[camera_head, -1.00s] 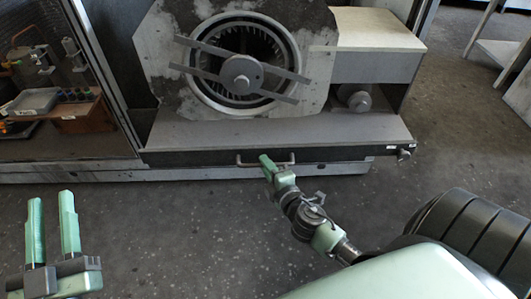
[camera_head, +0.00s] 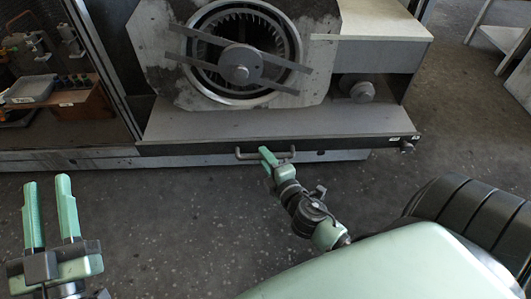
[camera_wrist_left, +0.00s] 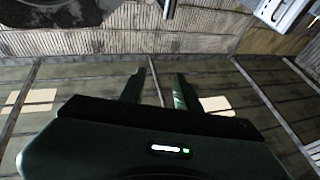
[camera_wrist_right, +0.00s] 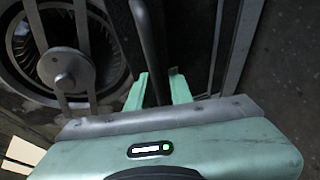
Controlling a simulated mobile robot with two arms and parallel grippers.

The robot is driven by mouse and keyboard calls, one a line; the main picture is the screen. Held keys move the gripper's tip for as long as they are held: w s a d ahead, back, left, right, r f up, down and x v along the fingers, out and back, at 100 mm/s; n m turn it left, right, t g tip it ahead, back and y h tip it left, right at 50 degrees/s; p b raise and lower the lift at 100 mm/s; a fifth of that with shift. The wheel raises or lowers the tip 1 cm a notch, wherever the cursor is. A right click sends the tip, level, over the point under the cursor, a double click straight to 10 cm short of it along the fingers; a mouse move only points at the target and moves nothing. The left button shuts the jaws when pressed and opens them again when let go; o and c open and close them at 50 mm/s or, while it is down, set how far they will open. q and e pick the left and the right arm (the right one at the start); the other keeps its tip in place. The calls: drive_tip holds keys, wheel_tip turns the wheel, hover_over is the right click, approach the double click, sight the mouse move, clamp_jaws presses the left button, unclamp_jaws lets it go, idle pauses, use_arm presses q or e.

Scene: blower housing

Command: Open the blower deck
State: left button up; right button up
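The blower deck (camera_head: 280,131) is a grey slab with a dark front edge, low on the housing, carrying the round blower (camera_head: 240,72). A bar handle (camera_head: 284,160) sticks out from its front edge. My right gripper (camera_head: 266,155) is at the left part of this handle. In the right wrist view, the dark bar (camera_wrist_right: 146,35) runs down between the fingers of the right gripper (camera_wrist_right: 160,90), which look closed around it. My left gripper (camera_head: 48,190) is open and empty above the floor at lower left. Its spread fingers also show in the left wrist view (camera_wrist_left: 157,85).
A dark knob (camera_head: 406,146) sits at the deck's right end. A wooden box (camera_head: 62,105) and grey tray (camera_head: 32,90) are inside the open left bay. A light table (camera_head: 500,40) stands at upper right. The floor in front is clear.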

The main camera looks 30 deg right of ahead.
use_arm(q)
drive_tip(key=shift+s+r+t, duration=0.2)
drive_tip(key=shift+r+t, duration=0.1)
drive_tip(key=shift+r, duration=0.2)
use_arm(e)
drive_tip(key=v, duration=0.7)
drive_tip(key=shift+s, duration=0.4)
